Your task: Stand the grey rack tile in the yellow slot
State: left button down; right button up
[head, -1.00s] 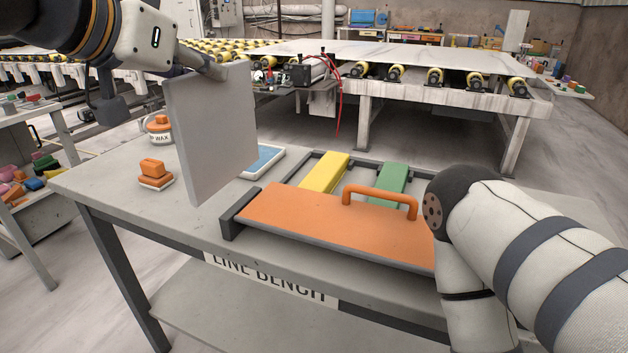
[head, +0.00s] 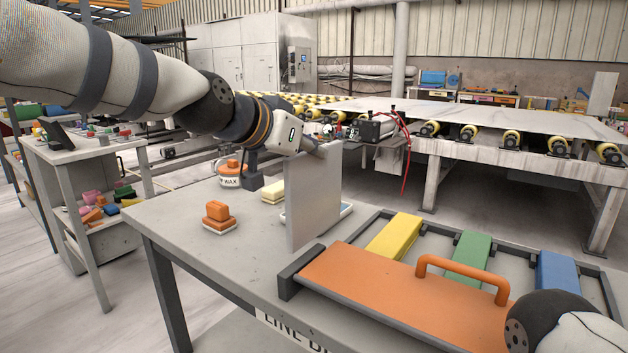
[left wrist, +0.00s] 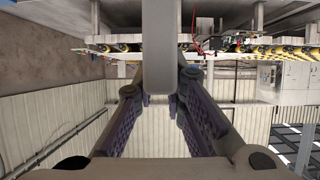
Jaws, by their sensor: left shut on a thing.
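My left gripper (head: 324,150) is shut on the top of the grey rack tile (head: 314,200) and holds it upright over the bench, left of the rack. In the left wrist view the tile (left wrist: 159,45) shows edge-on between the fingers. The rack (head: 290,283) has a dark frame with yellow (head: 395,236), green (head: 467,255) and blue (head: 557,272) bars. An orange panel (head: 385,285) with an orange handle (head: 462,272) covers its front, so I cannot see the yellow slot's opening. My right gripper is out of view.
On the bench (head: 190,237) stand an orange block on a pale base (head: 219,216), a wax tin (head: 231,176) and a pale yellow block (head: 272,192). A blue-topped pad is mostly hidden behind the tile. My right arm fills the lower right corner.

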aim_at(314, 177)
pick_arm(q)
jog(key=shift+w+d+f, duration=0.2)
jog(key=shift+w+f, duration=0.75)
jog(key=shift+f, duration=0.15)
jog(key=shift+w+f, duration=0.1)
jog(key=shift+f, duration=1.4)
jog(key=shift+f, duration=0.15)
jog(key=c, duration=1.7)
grip_release()
jog(key=shift+f, duration=0.1)
jog(key=shift+o, duration=0.2)
